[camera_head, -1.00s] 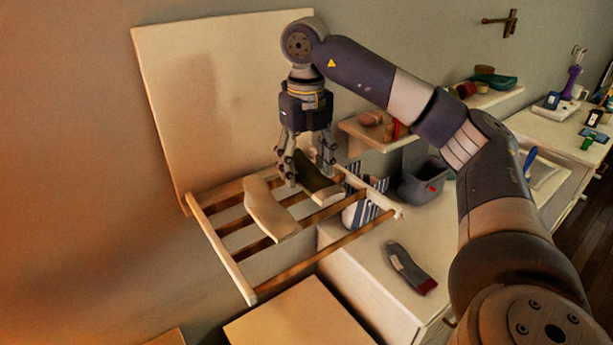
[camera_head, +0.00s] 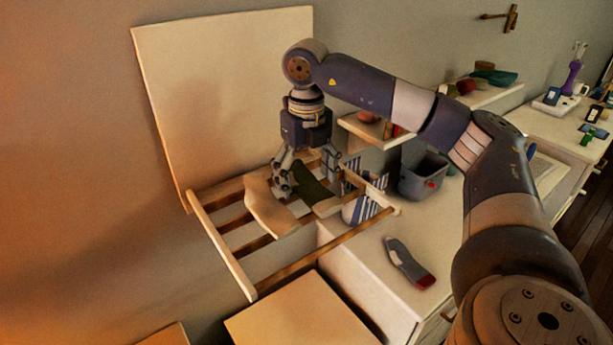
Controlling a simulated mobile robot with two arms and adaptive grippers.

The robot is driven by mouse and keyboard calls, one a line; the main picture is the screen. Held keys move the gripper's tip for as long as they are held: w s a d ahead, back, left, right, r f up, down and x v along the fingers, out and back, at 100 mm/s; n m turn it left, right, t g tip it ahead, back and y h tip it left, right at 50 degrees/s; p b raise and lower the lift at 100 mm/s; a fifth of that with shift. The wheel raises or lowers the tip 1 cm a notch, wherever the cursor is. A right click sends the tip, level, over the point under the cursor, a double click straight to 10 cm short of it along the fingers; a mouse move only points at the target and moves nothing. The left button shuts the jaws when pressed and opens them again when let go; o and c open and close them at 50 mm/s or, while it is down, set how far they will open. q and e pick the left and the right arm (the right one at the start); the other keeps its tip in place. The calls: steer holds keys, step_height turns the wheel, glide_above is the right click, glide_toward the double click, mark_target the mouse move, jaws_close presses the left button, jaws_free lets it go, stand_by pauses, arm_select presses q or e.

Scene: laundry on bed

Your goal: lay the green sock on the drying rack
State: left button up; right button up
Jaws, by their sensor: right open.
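The drying rack (camera_head: 222,249) is a set of wooden slats standing out from a pale board. The dark green sock (camera_head: 315,190) lies on the slats at the rack's right part, beside a cream sock (camera_head: 266,208). My right gripper (camera_head: 308,189) is open just above the green sock, with its fingers spread to either side of it. The fingers and palm hide part of the sock, and I cannot tell whether they touch it. My left gripper is not in view.
A grey sock with a red toe (camera_head: 409,264) lies on the white dresser top (camera_head: 365,270). A grey bin (camera_head: 423,175) and a blue-striped item (camera_head: 366,205) stand near the rack's right end. A small shelf (camera_head: 357,128) is behind my right arm.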

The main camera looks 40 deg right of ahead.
mark_target(306, 181)
steer(key=shift+r, duration=0.3)
steer(key=shift+w+r, duration=0.1)
steer(key=shift+r, duration=0.2)
step_height(306, 181, up, 3)
steer(key=shift+r+b, duration=0.15)
steer(key=shift+b, duration=0.2)
step_height(306, 181, up, 8)
steer(key=p, duration=0.3)
